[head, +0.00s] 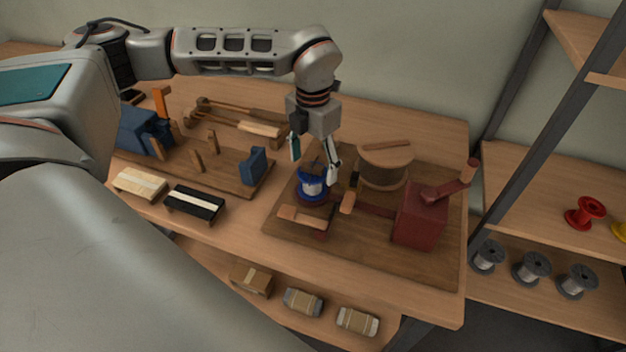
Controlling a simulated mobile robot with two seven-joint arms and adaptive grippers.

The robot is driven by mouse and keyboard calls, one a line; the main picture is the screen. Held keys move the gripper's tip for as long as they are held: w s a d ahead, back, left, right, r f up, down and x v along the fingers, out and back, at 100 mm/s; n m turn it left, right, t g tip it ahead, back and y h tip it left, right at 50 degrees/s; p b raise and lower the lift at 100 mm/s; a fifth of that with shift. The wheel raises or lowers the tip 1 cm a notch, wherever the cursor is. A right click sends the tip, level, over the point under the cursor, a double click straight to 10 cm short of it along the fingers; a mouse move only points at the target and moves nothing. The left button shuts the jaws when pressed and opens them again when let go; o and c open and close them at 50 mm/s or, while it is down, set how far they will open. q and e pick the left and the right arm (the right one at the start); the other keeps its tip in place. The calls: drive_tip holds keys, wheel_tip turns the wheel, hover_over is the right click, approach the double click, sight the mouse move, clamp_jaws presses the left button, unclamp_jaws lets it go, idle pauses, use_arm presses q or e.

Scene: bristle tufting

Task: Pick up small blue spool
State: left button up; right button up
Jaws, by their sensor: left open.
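The small blue spool (312,187) stands on the right-hand wooden board, with blue flanges and a pale wound middle. My left gripper (313,167) points down just above it, its fingers apart. One finger is to the upper left of the spool and the other is at its right side. I cannot tell whether a finger touches the spool. My right gripper is not in view.
A round wooden drum (385,165) and a red block with a handle (421,217) stand right of the spool. A wooden-handled piece (306,217) lies in front. A blue block (253,166) is to the left. A red spool (585,213) sits on the right shelf.

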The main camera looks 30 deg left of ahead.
sight(314, 188)
use_arm(q)
wheel_tip(314, 188, down, 4)
drive_tip(key=shift+s+r, duration=0.1)
drive_tip(key=shift+r, duration=0.1)
drive_tip(key=c, duration=1.3)
drive_tip(key=shift+o, duration=0.2)
drive_tip(key=shift+r, duration=0.2)
